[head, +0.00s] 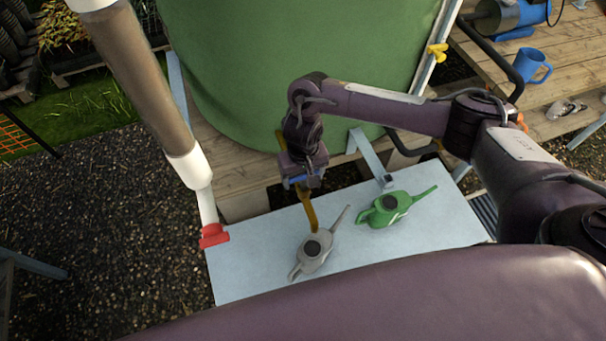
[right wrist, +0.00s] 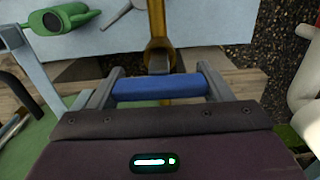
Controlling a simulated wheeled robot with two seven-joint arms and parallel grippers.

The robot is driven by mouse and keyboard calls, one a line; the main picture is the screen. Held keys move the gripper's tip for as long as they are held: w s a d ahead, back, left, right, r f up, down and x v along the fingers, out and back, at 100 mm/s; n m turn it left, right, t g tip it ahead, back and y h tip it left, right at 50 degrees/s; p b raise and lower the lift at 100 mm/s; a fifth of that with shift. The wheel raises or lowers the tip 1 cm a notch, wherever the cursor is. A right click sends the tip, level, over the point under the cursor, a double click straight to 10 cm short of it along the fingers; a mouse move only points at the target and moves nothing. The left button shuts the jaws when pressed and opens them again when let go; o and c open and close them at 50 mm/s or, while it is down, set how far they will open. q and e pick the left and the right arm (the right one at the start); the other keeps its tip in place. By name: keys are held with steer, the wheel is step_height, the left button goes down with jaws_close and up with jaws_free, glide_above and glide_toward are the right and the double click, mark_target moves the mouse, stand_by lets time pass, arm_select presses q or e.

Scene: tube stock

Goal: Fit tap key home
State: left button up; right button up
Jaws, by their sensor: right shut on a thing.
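My right gripper (head: 304,182) is above the pale blue table (head: 440,222), shut on the blue grip of a brass-coloured key. The key's blue grip (right wrist: 160,89) lies between the two fingers in the right wrist view. I cannot tell whether the shaft's end touches anything. A green spouted body (head: 390,209) lies to the right. My left gripper is not in view.
A large green tank (head: 300,70) stands on timber behind the table. A white pipe (head: 195,175) with a red end piece (head: 213,236) comes down at the table's left edge. A yellow tap (head: 437,52) is at upper right. The table's front left is clear.

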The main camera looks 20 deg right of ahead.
steer(key=shift+p, duration=0.45)
stand_by(0.5)
steer(key=shift+f, duration=0.6)
stand_by(0.5)
steer(key=shift+p, duration=0.35)
stand_by(0.9)
stand_by(0.4)
steer(key=o, duration=1.1)
steer(key=shift+r, duration=0.1)
